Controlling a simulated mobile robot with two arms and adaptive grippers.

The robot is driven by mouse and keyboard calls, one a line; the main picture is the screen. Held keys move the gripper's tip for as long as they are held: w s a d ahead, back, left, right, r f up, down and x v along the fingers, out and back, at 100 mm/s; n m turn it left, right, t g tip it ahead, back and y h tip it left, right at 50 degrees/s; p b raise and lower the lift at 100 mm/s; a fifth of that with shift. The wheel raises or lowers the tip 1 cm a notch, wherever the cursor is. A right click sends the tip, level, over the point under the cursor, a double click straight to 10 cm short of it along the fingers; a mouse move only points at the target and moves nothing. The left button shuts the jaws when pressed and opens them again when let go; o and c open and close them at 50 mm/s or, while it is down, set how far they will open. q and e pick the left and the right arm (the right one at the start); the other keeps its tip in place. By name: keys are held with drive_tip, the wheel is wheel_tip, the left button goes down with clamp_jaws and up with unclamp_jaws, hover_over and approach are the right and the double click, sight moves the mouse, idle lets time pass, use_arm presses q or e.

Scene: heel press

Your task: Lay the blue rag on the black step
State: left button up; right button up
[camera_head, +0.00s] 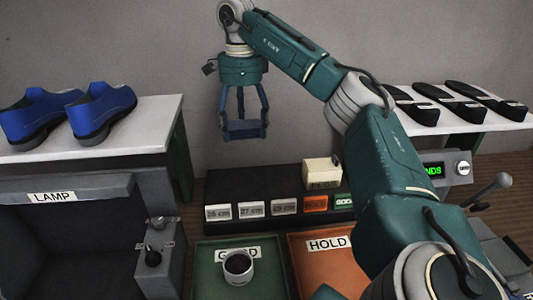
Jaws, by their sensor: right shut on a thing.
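My right gripper (242,128) hangs in the air near the top middle, its fingers pointing down. It is shut on a small dark blue piece, which looks like the blue rag (243,131), held level between the fingertips. The black step (280,182) stands below and a little to the right, clearly apart from the gripper. Its front carries several labels, and a cream block (322,171) sits on its right part. The left and middle of its top are bare. My left gripper is not in view.
A green tray (212,282) holding a cup (238,266) and an orange HOLD tray (305,270) lie in front. Blue shoes (100,112) stand on a white shelf at left; black soles (452,103) lie on another at right. My right arm hides part of the middle right.

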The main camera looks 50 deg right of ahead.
drive_tip(key=b, duration=0.2)
hover_over(249, 192)
wheel_tip(249, 192, down, 5)
drive_tip(key=shift+m, duration=0.3)
drive_tip(key=f+p, duration=0.1)
drive_tip(key=f, duration=0.8)
drive_tip(key=shift+d+f, duration=0.15)
drive_tip(key=shift+d, duration=0.05)
drive_tip(key=shift+f, duration=0.65)
wheel_tip(249, 192, down, 4)
drive_tip(key=shift+r+p, duration=0.25)
drive_tip(key=shift+p, duration=0.1)
drive_tip(key=shift+f, duration=0.25)
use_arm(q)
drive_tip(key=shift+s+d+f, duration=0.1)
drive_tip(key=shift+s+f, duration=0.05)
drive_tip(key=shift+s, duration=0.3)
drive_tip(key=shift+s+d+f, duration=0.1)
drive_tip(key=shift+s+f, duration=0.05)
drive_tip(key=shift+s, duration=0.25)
use_arm(e)
drive_tip(key=shift+a, duration=0.1)
drive_tip(key=shift+f, duration=0.15)
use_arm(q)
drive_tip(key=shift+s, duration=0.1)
use_arm(e)
drive_tip(key=o, duration=1)
